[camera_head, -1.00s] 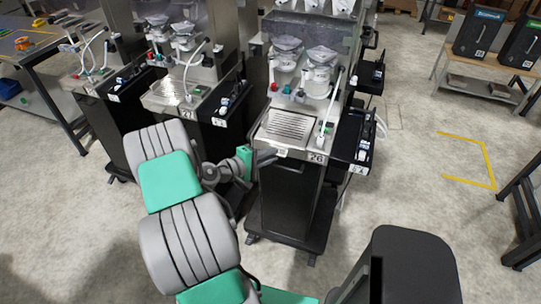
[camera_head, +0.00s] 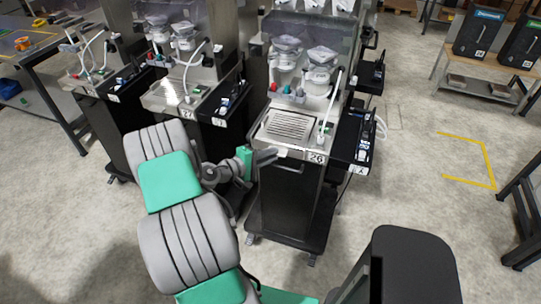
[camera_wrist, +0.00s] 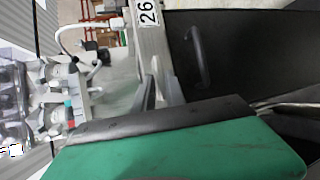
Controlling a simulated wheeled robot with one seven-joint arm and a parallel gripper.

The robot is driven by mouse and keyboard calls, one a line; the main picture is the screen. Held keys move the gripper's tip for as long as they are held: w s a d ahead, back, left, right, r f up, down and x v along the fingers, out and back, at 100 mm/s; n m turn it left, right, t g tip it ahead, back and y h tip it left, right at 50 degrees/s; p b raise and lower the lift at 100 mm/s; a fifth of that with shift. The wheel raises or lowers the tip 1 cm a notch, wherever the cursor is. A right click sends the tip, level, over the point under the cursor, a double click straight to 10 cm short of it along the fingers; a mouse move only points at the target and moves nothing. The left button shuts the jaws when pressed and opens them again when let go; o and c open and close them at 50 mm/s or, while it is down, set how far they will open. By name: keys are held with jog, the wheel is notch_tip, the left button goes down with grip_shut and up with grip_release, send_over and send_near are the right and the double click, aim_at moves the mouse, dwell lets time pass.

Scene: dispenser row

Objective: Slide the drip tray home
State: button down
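The drip tray (camera_head: 290,125) is a metal tray with a slotted grille in the front of the station labelled 26 (camera_head: 317,157). It looks level and sits close to the station's front edge. My gripper (camera_head: 268,157) is in front of the tray's left front corner, its dark fingers close together with nothing seen between them. In the wrist view the fingers (camera_wrist: 149,92) point at the station's front edge, and the tray is mostly hidden or washed out there. I cannot tell whether the fingertips touch the tray.
A black cabinet with a handle (camera_head: 289,169) is below the tray. Cups (camera_head: 319,77) and a white hose (camera_head: 332,98) stand behind and right of it. A black side shelf (camera_head: 352,140) is on the right. Station 27 (camera_head: 180,100) is close on the left.

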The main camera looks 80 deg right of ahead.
jog(key=c, duration=1.3)
grip_release()
jog(key=b+v, duration=0.1)
jog(key=v, duration=0.6)
jog(key=shift+w+a, duration=0.25)
jog(key=shift+a, duration=0.05)
